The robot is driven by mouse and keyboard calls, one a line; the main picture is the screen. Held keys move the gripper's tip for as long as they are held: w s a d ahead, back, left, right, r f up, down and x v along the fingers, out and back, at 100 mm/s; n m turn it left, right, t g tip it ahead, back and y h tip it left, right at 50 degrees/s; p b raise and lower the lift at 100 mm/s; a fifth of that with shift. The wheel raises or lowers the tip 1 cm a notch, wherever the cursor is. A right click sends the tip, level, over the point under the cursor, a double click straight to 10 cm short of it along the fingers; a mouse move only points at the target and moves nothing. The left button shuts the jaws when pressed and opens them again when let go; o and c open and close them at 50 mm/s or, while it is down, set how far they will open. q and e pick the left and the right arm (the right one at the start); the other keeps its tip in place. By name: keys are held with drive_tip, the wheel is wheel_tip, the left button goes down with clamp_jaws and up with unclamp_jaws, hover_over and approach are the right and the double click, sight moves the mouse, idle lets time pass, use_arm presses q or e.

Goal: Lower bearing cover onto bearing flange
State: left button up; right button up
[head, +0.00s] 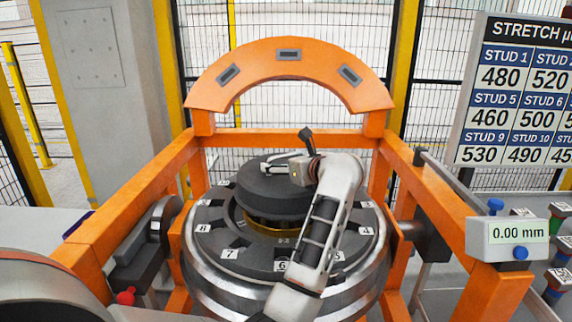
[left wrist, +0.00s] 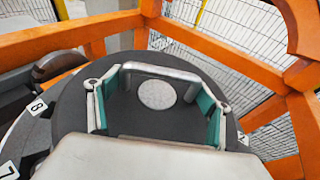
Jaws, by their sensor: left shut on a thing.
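The bearing cover (head: 262,203) is a dark grey disc above the middle of the wheelset. The bearing flange (head: 215,238) below it is a dark ring with numbered white labels, with a brass ring (head: 262,231) at its centre. A dark gap shows between the cover's underside and the brass ring. My left gripper (head: 278,168) is over the cover's top, shut on its handle. In the left wrist view, the handle (left wrist: 162,72) is a pale metal bar between the green-padded fingers (left wrist: 160,95), over the cover's dark top (left wrist: 75,115). My right gripper is out of view.
An orange gantry frame (head: 448,207) surrounds the wheelset, with an orange arch (head: 290,57) behind. A gauge reading 0.00 mm (head: 508,238) is at right. A stretch board (head: 515,90) stands behind it. A red knob (head: 126,297) is at lower left.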

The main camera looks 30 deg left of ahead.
use_arm(q)
drive_tip(key=shift+r, duration=0.1)
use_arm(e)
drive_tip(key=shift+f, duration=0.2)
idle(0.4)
